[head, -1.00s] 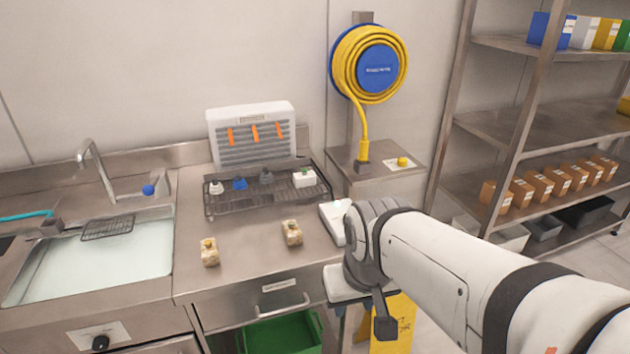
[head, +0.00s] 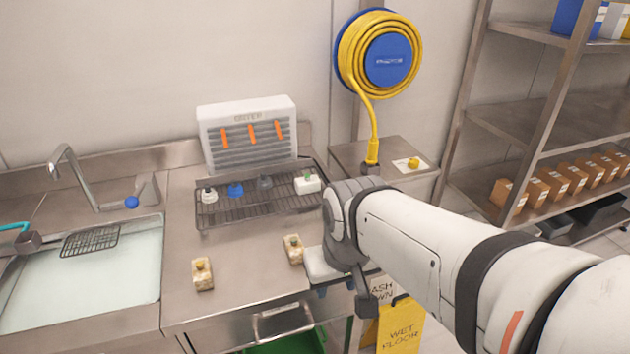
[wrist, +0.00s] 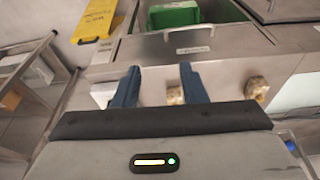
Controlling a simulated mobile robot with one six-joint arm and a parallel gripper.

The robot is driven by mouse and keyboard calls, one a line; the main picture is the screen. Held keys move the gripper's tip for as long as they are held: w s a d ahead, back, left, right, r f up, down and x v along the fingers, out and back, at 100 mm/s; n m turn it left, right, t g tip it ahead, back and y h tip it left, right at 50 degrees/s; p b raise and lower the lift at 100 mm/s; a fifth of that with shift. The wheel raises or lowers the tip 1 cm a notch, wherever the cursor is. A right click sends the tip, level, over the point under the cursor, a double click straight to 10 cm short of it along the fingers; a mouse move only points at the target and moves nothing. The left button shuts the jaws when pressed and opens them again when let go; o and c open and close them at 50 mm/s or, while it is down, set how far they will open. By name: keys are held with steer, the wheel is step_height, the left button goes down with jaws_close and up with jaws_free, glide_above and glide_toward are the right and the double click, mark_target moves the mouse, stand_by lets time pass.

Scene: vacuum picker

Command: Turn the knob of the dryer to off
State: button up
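The dryer (head: 250,138) is a white louvred unit with orange strips and a label, standing against the wall at the back of the counter. I cannot make out a knob on its front. A yellow knob (head: 413,163) sits on a white plate on the side stand to its right; the frames do not show what it controls. My arm reaches in from the right, its wrist over the counter's right end, apart from the dryer. In the wrist view my gripper (wrist: 158,69) is open and empty, its two dark blue fingers apart above the counter.
A wire rack (head: 212,217) with small fittings stands before the dryer. Two speckled blocks (head: 203,274) lie on the counter. The sink (head: 85,285) is left, a yellow hose reel (head: 385,52) on the wall. Shelves (head: 540,90) and a yellow floor sign (head: 402,325) are right.

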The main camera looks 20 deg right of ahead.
steer(key=shift+o, duration=0.8)
steer(key=shift+w+r, duration=0.1)
steer(key=shift+w, duration=0.1)
steer(key=shift+o, duration=0.8)
steer(key=w+d+r+m+g+p, duration=0.1)
steer(key=w+d+r+m+p, duration=0.1)
steer(key=w+d+m, duration=0.2)
steer(key=w+m, duration=0.3)
steer(key=w, duration=0.2)
steer(key=w+d+f+m, duration=0.1)
steer(key=w+d+m, duration=0.2)
steer(key=w+d+f+m+g+p, duration=0.1)
steer(key=w+d+m, duration=0.2)
steer(key=w+d+f+m, duration=0.1)
steer(key=w+d+m, duration=0.2)
steer(key=w, duration=0.1)
steer(key=shift+w+d+g+p, duration=0.1)
steer(key=shift+d+g+p, duration=0.15)
steer(key=shift+g+p, duration=0.05)
steer(key=shift+d+f+m, duration=0.1)
steer(key=shift+f+m, duration=0.2)
steer(key=shift+f, duration=0.1)
step_height(320, 180, down, 7)
steer(key=shift+f, duration=0.1)
